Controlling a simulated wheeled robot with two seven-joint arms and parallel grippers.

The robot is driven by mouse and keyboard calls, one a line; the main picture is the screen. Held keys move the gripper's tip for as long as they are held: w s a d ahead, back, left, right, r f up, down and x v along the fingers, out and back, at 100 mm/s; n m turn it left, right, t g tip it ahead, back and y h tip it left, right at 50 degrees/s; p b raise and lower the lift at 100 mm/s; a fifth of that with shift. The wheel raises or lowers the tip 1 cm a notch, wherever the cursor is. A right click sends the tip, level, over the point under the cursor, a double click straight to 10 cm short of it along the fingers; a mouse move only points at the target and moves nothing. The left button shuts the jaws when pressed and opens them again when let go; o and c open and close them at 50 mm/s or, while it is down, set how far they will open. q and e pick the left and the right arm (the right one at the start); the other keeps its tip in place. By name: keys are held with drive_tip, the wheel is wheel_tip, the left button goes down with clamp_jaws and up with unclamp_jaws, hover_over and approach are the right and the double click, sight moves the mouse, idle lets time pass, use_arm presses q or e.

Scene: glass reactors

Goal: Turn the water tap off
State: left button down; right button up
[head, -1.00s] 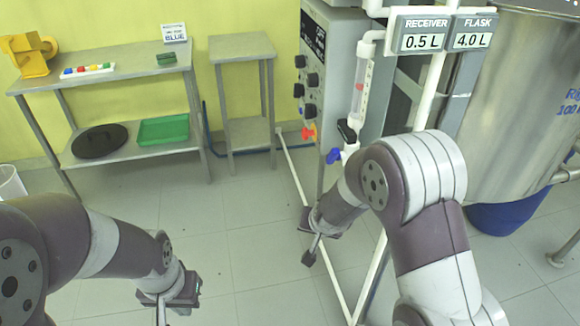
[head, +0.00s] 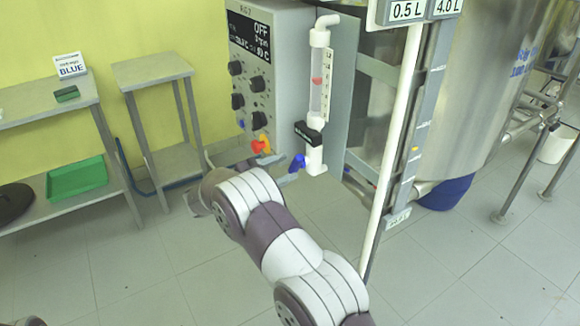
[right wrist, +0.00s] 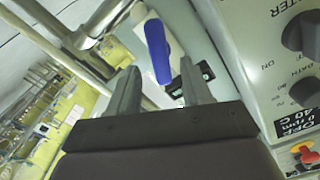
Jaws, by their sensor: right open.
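The tap with a blue lever handle (head: 297,162) is at the foot of the white flowmeter tube (head: 319,85), on the side of the grey control box. In the right wrist view the blue handle (right wrist: 157,50) is just beyond the fingertips, roughly in line with the gap between them. My right gripper (right wrist: 158,76) is open, with nothing seen gripped. In the head view my right arm reaches up to the left of and below the tap, and its fingers are mostly hidden. My left gripper is out of view.
The control box (head: 262,55) has several black knobs and a display reading OFF. A red-and-yellow knob (head: 261,144) sits left of the blue handle. A white upright pole (head: 397,120) and a steel tank (head: 490,100) stand to the right. Shelves (head: 45,105) are at left.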

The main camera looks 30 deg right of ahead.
sight(293, 165)
drive_tip(key=shift+w+d, duration=0.15)
drive_tip(key=shift+d, duration=1.4)
drive_tip(key=shift+c, duration=0.3)
clamp_jaws()
drive_tip(key=c, duration=0.8)
unclamp_jaws()
drive_tip(key=shift+f, duration=0.1)
drive_tip(key=shift+c, duration=0.2)
